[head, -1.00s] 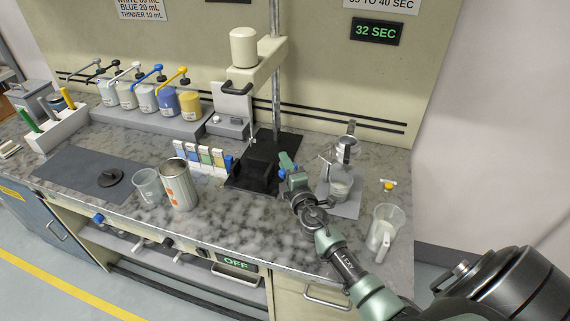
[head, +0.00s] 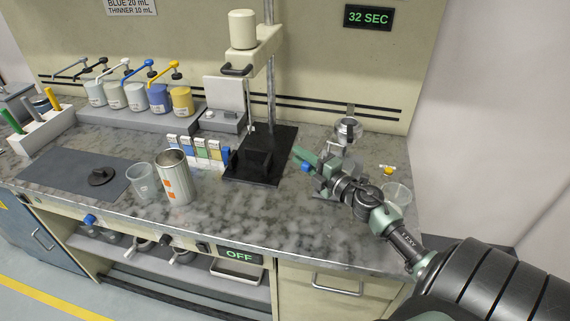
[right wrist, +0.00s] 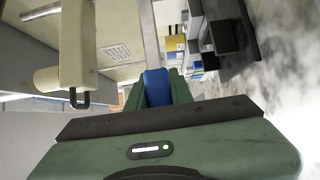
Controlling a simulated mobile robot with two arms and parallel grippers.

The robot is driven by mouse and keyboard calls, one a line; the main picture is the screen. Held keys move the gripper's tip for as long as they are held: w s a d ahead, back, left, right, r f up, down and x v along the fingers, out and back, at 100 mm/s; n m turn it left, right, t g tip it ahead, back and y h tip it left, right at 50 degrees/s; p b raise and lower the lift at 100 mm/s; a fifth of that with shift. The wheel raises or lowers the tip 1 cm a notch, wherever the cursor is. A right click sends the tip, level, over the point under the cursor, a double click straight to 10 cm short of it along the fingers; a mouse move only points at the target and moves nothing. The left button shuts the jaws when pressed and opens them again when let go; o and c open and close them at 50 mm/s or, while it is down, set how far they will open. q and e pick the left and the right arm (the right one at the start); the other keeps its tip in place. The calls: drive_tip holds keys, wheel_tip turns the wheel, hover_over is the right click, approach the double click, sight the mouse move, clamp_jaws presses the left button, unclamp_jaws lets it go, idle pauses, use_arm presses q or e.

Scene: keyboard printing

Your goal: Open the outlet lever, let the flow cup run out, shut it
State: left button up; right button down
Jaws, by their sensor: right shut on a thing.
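The metal flow cup (head: 348,131) stands on its stand at the right end of the bench. Its outlet lever cannot be made out, and my right arm hides much of what is below the cup. My right gripper (head: 303,158) is in front and to the left of the cup, pointing left. It is shut on a blue piece (head: 306,167), which also shows between the fingers in the right wrist view (right wrist: 157,88). My left gripper is not in view.
A clear jug (head: 397,196) stands partly behind my right arm. A black stand base (head: 245,178) is left of the gripper. A metal can (head: 175,182) and clear cup (head: 142,182) stand further left. The wall display (head: 368,17) reads 32 SEC. The front middle counter is clear.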

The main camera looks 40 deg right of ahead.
drive_tip(key=s+y, duration=0.1)
drive_tip(key=n+y+b, duration=0.1)
drive_tip(key=s+d+b, duration=0.1)
drive_tip(key=shift+s+f+n+y, duration=0.25)
drive_tip(key=shift+s+n+y, duration=0.1)
drive_tip(key=shift+n+y, duration=0.05)
drive_tip(key=shift+s+d+y+b, duration=0.1)
drive_tip(key=shift+s+y+b, duration=0.15)
drive_tip(key=shift+y+b, duration=0.1)
use_arm(q)
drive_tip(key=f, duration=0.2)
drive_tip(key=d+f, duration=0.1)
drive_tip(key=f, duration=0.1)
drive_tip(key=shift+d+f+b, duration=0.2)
drive_tip(key=shift+b, duration=0.1)
use_arm(e)
drive_tip(key=shift+s+d+r+n+g+y, duration=0.1)
drive_tip(key=shift+s+r+n+g+y, duration=0.1)
drive_tip(key=shift+s+n+g+y, duration=0.25)
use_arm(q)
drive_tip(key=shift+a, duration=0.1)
use_arm(e)
drive_tip(key=shift+w, duration=0.1)
drive_tip(key=c, duration=1.2)
unclamp_jaws()
drive_tip(key=shift+d, duration=0.1)
drive_tip(key=shift+c, duration=0.2)
drive_tip(key=shift+r, duration=0.1)
